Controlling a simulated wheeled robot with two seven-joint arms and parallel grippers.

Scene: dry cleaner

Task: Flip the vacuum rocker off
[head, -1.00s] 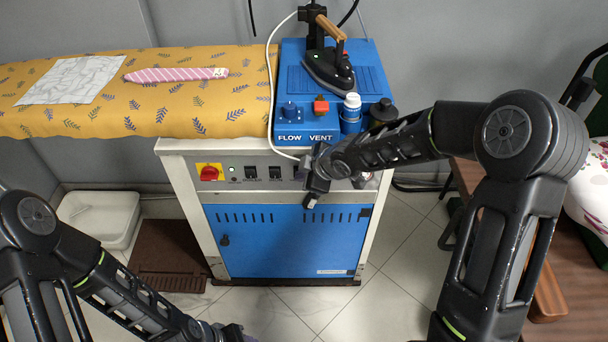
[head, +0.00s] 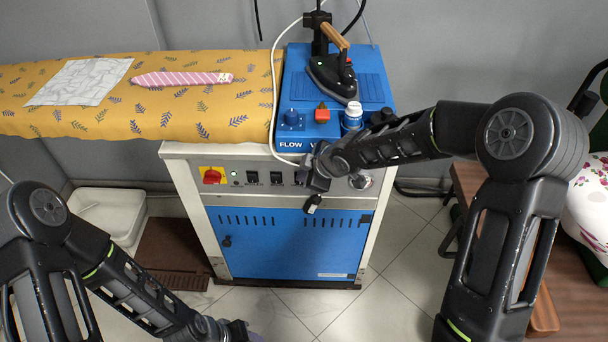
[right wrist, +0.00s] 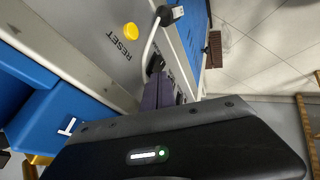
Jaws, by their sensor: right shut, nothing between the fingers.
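The steam cabinet's grey control panel (head: 225,178) carries a row of black rockers with small labels that I cannot read. One rocker (head: 252,176) and another (head: 277,176) are in plain view; which is the vacuum rocker, and its position, I cannot tell. My right gripper (head: 301,177) is shut and empty at the right end of this row, hiding the panel behind it. In the right wrist view its fingers (right wrist: 158,88) point at a black rocker (right wrist: 155,63) close to their tips; contact is unclear. My left gripper (head: 240,331) is low at the bottom edge, its jaws unclear.
A red rotary switch (head: 212,176) is left of the rockers. A yellow RESET button (right wrist: 131,31) shows in the right wrist view. A white cord (head: 272,110) hangs down to the panel. An iron (head: 333,75) stands on the blue top. The floor in front is clear.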

